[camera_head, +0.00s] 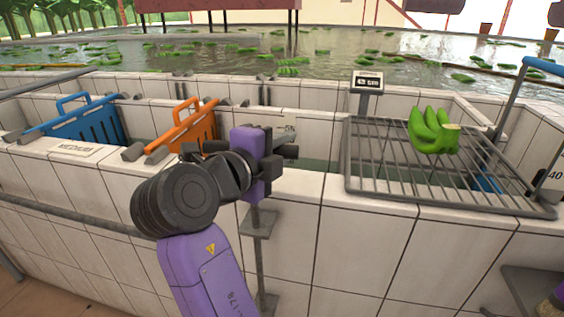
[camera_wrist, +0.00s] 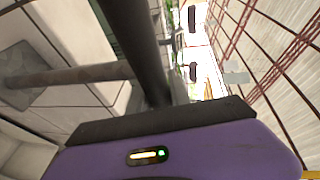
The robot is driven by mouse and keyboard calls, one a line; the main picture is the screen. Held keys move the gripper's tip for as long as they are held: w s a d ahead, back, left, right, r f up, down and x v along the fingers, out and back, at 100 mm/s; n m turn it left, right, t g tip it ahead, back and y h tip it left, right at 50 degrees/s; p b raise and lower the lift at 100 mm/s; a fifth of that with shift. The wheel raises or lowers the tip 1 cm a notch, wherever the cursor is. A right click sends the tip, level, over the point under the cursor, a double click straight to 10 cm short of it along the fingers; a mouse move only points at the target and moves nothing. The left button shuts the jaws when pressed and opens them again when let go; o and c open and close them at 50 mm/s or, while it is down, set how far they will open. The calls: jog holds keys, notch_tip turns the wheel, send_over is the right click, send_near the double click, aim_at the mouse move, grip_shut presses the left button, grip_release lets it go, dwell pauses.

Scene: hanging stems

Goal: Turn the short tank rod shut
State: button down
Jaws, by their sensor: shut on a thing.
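The short tank rod (camera_head: 259,255) is a thin grey upright rod on the front face of the tiled tank wall, running through small bracket plates. Its top is hidden behind my gripper (camera_head: 286,145), which is at the wall's top edge and shut on the rod's upper end. A small grey metal piece (camera_head: 287,131) shows just behind the fingers. In the wrist view a thick dark bar (camera_wrist: 136,40) runs down to the jaw, and a thinner bar (camera_wrist: 70,75) crosses from the left. The exact contact at the fingertips is hidden.
A blue slatted gate (camera_head: 88,124) and an orange one (camera_head: 192,130) stand in the tank at left. A wire rack (camera_head: 385,184) at right holds green bananas (camera_head: 432,131).

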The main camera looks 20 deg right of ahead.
jog(key=shift+s+f+m+g+h+b, duration=0.25)
jog(key=shift+m+g+h+b, duration=0.2)
jog(key=shift+g+b, duration=0.2)
jog(key=shift+s+r+m, duration=0.1)
jog(key=shift+r+m, duration=0.05)
jog(key=shift+m, duration=0.1)
jog(key=c, duration=1.2)
grip_release()
jog(key=v, duration=0.7)
jog(key=shift+s+a, duration=0.2)
jog(key=shift+a, duration=0.1)
